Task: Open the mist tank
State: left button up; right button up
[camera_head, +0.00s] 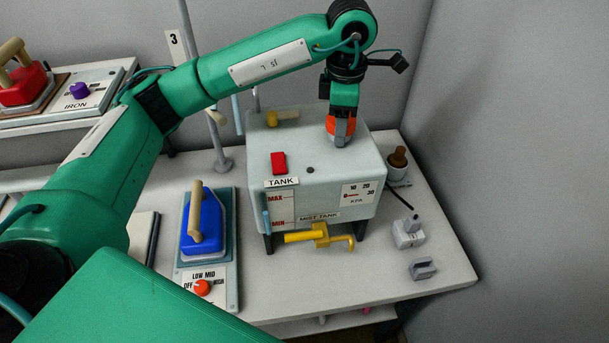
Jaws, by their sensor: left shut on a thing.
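The mist tank (318,190) is a pale grey box on short dark legs, labelled TANK and MIST TANK. Its front has a MAX/MIN level gauge (280,210) and a KPA dial plate (356,194). A red block (279,162) and a small dark knob (310,170) are on the box. A yellow valve (320,236) is low on the front. My left gripper (341,138) points down at the right part of the tank's top, with orange at its tip. It is shut on a part there, mostly hidden by the gripper. My right gripper is not in view.
A blue iron (203,220) stands left of the tank, above an orange dial (202,287). A brown-topped bottle (398,158), a grey-white block (408,232) and a grey clip (422,268) are on the right. A grey wall closes the right side.

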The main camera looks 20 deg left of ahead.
pick_arm(q)
jog(key=shift+f+n, duration=0.1)
jog(key=shift+n, duration=0.2)
jog(key=n, duration=0.4)
jog(key=shift+a+f+n+b, duration=0.1)
jog(key=shift+n+b, duration=0.2)
jog(key=shift+b, duration=0.05)
jog(key=shift+n, duration=0.3)
jog(key=shift+a+f, duration=0.1)
